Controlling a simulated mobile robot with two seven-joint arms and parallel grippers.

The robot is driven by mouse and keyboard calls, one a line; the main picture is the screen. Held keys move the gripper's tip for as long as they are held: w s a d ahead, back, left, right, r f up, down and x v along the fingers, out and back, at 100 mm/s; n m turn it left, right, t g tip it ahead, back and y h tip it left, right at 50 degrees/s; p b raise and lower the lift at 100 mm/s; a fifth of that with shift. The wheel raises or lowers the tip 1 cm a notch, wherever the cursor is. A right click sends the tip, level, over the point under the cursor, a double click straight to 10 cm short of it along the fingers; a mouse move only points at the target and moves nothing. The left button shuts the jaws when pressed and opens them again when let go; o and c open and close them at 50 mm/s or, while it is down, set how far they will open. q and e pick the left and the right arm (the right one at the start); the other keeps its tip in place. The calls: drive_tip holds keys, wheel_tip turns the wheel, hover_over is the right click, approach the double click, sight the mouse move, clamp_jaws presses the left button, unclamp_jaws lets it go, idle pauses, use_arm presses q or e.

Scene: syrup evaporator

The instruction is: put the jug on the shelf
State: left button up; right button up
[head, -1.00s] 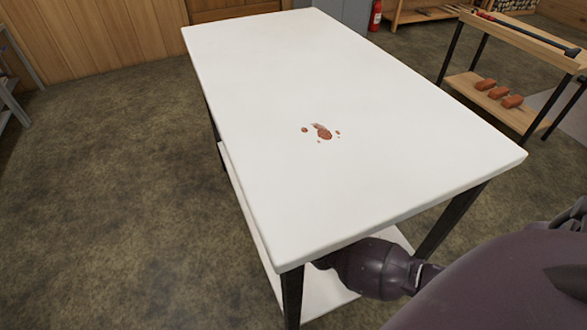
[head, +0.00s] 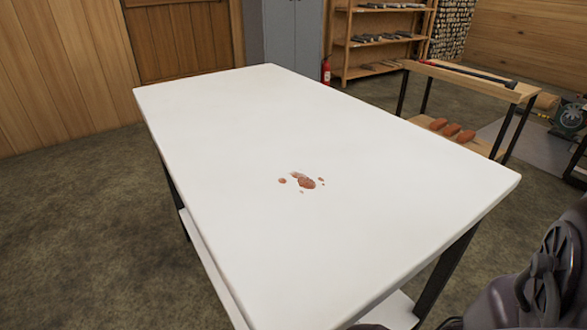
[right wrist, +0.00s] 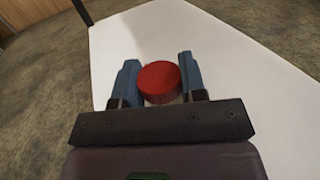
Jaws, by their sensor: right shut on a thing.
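In the right wrist view my right gripper (right wrist: 160,82) is shut on the jug, with its two blue fingers on either side of a round red cap (right wrist: 159,80). Only this cap shows; the jug's body is hidden below it. The cap is over a white surface (right wrist: 225,65), which looks like the table's lower shelf; whether the jug touches it cannot be seen. In the head view the white lower shelf (head: 397,309) shows under the tabletop; the right gripper and jug are out of sight there. My left gripper is not in view.
The white tabletop (head: 250,130) holds only a reddish-brown spill (head: 306,182). A dark table leg (head: 447,270) stands at the near right corner. A wooden bench (head: 465,85) with several orange-brown blocks on its lower board, and a fire extinguisher (head: 326,71), stand behind.

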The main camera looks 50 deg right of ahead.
wheel_tip(320, 180, down, 5)
drive_tip(key=shift+r+b, duration=0.15)
drive_tip(key=shift+b, duration=1.05)
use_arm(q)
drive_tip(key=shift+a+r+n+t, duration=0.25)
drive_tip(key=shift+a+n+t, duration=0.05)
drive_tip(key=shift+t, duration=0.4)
use_arm(e)
drive_tip(key=shift+r, duration=0.15)
drive_tip(key=o, duration=1.1)
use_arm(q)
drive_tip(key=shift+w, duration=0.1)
use_arm(e)
drive_tip(key=shift+o, duration=0.2)
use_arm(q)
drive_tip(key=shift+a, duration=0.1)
